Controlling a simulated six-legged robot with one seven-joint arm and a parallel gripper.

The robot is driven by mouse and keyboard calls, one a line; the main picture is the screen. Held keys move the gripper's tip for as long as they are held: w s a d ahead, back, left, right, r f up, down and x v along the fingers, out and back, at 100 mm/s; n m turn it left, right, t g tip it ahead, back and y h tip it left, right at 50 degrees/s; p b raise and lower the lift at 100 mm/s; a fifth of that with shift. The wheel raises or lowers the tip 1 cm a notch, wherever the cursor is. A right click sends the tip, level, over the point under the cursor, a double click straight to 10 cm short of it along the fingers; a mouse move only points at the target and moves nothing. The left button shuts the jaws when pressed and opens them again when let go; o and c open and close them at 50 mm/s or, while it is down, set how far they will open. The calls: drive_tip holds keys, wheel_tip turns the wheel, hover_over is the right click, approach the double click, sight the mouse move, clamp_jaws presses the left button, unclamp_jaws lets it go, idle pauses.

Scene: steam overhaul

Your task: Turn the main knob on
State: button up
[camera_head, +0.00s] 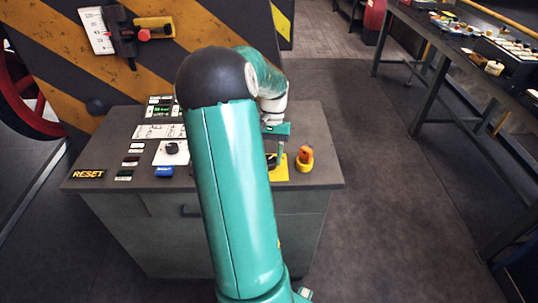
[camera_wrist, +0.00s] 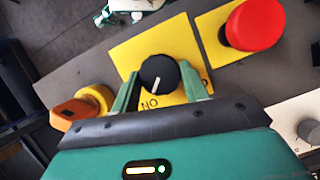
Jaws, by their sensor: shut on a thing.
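The main knob (camera_wrist: 158,70) is round and black with a white pointer line, on a yellow plate (camera_wrist: 128,52). In the wrist view its line points down toward lettering by the near edge of the plate, which shows upside down and looks like "ON". My gripper (camera_wrist: 159,87) is over the plate, with one green finger on each side of the knob, closed on it. In the head view my gripper (camera_head: 280,148) is above the yellow plate (camera_head: 281,174) on the right part of the console, and my arm hides much of the knob.
An orange knob on a yellow base (camera_head: 304,158) stands close to the right. A red button (camera_wrist: 255,25) sits on another yellow plate in the wrist view. The grey console (camera_head: 310,125) also bears a black dial (camera_head: 172,148) and RESET label (camera_head: 88,174). A workbench (camera_head: 440,45) stands far right.

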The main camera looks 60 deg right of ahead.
drive_tip(key=o, duration=1)
drive_tip(key=v, duration=1.3)
drive_tip(key=shift+d+r, duration=0.1)
drive_tip(key=shift+r, duration=0.3)
